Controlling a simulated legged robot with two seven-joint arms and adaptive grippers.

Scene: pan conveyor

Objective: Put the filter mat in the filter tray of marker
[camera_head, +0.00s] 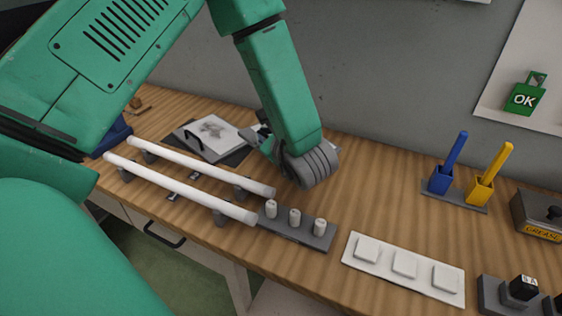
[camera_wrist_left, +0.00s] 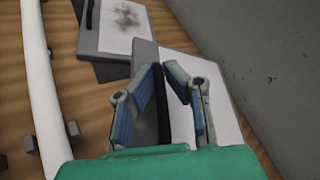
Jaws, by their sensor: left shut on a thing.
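A white filter mat with a dark smudge (camera_head: 213,131) lies on a dark grey filter tray (camera_head: 238,157) at the back left of the bench. It also shows at the top of the wrist view (camera_wrist_left: 124,20), with a black handle (camera_wrist_left: 89,14) at its left edge. My left gripper (camera_head: 260,140) is low beside it, partly hidden by its own wrist. In the wrist view its blue-padded fingers (camera_wrist_left: 163,68) close around a black handle (camera_wrist_left: 163,110) at the edge of a second white mat (camera_wrist_left: 181,118) over a grey plate. I cannot tell whether that handle belongs to mat or plate. My right gripper is out of view.
Two white tubes (camera_head: 185,188) on grey supports run along the front left. A grey rack with white pegs (camera_head: 300,232), a white plate with pads (camera_head: 403,268), blue and yellow handled tools (camera_head: 484,182) and a grease box (camera_head: 538,215) stand rightward. A wall rises behind.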

